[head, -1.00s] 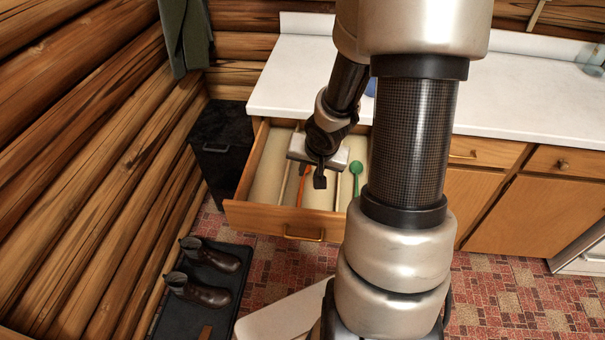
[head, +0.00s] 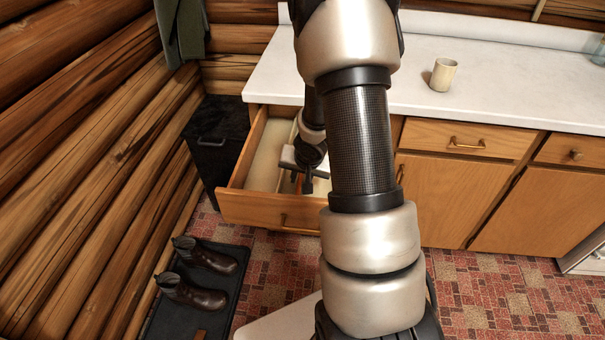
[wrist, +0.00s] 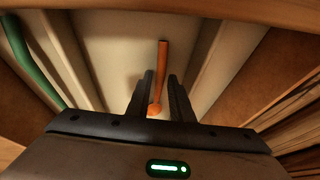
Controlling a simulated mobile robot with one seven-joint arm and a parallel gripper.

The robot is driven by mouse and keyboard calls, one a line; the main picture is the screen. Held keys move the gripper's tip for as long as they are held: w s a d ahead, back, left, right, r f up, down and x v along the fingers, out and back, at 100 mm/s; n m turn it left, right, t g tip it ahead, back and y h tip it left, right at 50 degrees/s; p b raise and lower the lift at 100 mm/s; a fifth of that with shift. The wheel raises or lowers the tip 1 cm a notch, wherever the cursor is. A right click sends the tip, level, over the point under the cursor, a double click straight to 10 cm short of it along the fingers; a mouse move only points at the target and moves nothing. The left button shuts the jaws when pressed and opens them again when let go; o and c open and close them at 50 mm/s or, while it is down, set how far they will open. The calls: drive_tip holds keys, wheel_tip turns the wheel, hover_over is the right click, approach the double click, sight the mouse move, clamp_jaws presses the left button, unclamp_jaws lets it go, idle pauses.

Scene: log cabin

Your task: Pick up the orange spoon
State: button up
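The orange spoon (wrist: 162,65) lies in a compartment of the open drawer (head: 262,210). In the wrist view its handle runs away from me and its lower end shows between my fingers. In the head view my gripper (head: 303,184) is down inside the drawer, partly hidden by my arm. I cannot tell whether the fingertips touch the drawer bottom.
A green utensil (wrist: 32,62) lies left of the spoon in the wrist view, past a divider (wrist: 78,60). The drawer's walls are close around my gripper. A white counter (head: 500,95) with a beige mug (head: 443,75) is above. Boots (head: 200,290) stand on the floor at left.

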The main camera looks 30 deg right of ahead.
drive_tip(key=shift+w+f, duration=0.15)
drive_tip(key=shift+f, duration=0.1)
clamp_jaws()
